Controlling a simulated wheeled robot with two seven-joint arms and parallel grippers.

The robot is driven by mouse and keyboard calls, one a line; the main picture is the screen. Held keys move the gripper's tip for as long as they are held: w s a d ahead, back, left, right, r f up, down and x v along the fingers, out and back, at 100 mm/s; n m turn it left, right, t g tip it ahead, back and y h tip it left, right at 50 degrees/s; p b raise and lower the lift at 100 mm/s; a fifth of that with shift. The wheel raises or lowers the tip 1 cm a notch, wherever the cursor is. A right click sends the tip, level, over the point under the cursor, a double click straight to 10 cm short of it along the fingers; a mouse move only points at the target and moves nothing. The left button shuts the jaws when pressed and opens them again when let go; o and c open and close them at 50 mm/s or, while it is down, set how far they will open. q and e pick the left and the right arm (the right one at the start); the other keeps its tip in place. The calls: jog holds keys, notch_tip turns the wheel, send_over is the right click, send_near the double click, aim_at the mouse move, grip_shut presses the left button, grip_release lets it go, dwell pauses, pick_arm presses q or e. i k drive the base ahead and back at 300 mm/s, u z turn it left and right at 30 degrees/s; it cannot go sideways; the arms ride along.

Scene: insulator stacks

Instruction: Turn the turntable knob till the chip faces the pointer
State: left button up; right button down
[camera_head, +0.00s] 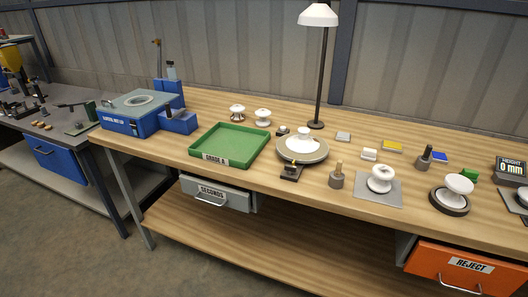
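No chip on the insulator can be made out at this size. Neither of my grippers is in view.
A green tray (207,163) marked GRADE A lies left of the turntable, with a lamp (322,80) behind. A grey wooden-handled tool (337,178), an insulator on a grey mat (366,195) and another tilted on a dark round base (451,207) stand to the right.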

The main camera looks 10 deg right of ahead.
aim_at(292, 169)
jog(key=z, duration=0.2)
jog(key=i, duration=0.75)
jog(key=z, duration=0.6)
